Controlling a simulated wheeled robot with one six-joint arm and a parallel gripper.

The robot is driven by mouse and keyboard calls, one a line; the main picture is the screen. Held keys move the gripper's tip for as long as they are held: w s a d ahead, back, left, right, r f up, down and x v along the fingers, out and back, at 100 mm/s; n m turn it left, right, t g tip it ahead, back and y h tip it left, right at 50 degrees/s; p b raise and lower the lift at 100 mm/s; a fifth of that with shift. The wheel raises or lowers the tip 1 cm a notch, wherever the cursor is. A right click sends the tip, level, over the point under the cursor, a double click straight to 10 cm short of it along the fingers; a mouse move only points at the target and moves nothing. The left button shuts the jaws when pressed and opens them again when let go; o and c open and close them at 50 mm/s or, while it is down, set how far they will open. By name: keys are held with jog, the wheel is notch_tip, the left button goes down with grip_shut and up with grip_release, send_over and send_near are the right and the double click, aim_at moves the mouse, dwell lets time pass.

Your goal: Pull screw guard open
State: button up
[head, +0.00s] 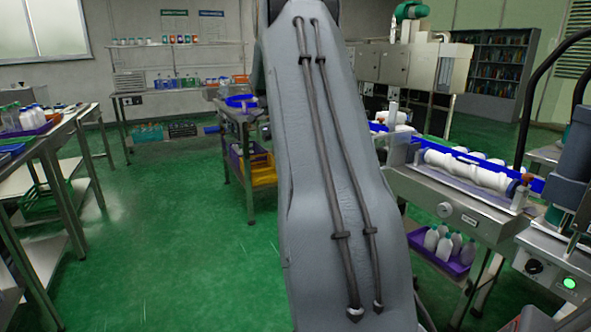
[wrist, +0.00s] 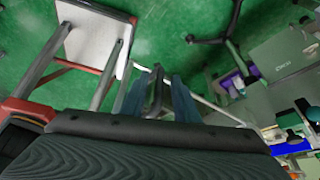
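A white, ribbed, screw-like cylinder (head: 468,170) lies along a steel machine (head: 455,205) at the right of the head view. I cannot make out a separate guard over it for sure. My gripper (wrist: 157,100) shows in the wrist view as two blue-grey fingers set apart, so it looks open. A thin dark grey bar shows between the fingers; I cannot tell whether it is near them or far behind. The floor lies beyond the fingers. In the head view my own arm fills the middle and hides the gripper and part of the machine's left end.
A purple crate of white bottles (head: 448,250) sits below the machine. A control box with a lit green button (head: 569,283) is at the right. Steel tables (head: 40,145) stand at the left. The green floor (head: 190,230) between is clear.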

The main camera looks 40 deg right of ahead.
jog(key=v, duration=0.7)
dwell(0.4)
jog(key=s+a+f+n+t+p, duration=0.1)
jog(key=s+a+f+n+p, duration=0.15)
jog(key=a+n, duration=0.7)
jog(key=s+a+f+n+t+p, duration=0.1)
jog(key=a+f+n, duration=0.2)
jog(key=a+n, duration=0.65)
jog(key=s+a+f+n+t+p, duration=0.1)
jog(key=s+a+f+n+p, duration=0.1)
jog(key=s+a+n, duration=0.5)
jog(key=s+a+f+n+t+y+p, duration=0.1)
jog(key=s+a+f+n, duration=0.2)
jog(key=s+a+n, duration=0.4)
jog(key=s+a, duration=0.4)
jog(key=a, duration=0.1)
jog(key=shift+a+f+p, duration=0.35)
jog(key=shift+a+f, duration=0.05)
jog(key=shift+s, duration=0.1)
